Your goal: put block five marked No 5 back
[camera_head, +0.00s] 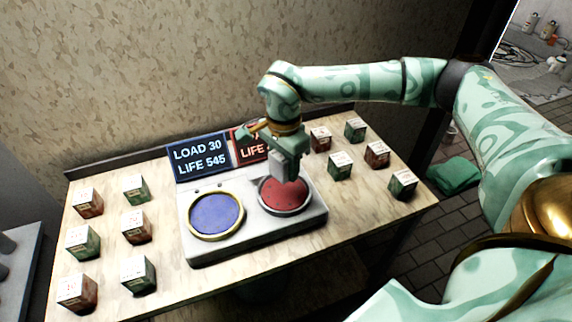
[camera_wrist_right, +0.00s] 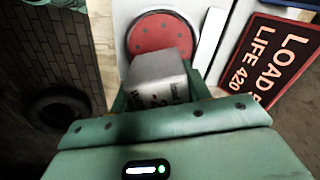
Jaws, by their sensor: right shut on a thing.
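My right gripper (camera_head: 290,166) is above the red round pad (camera_head: 284,195) of the grey two-pad device. It is shut on a pale grey block (camera_wrist_right: 158,75), which shows between the jaws in the right wrist view, with the red pad (camera_wrist_right: 160,33) beyond it. Dark print shows on the block, but I cannot read its number for sure. Whether the block touches the pad is unclear. My left gripper is not in view.
Red and green blocks stand on the wooden table, several at left (camera_head: 137,227) and several at right (camera_head: 377,155). The blue pad (camera_head: 215,216) is bare. The blue sign (camera_head: 200,157) reads LOAD 30, LIFE 545.

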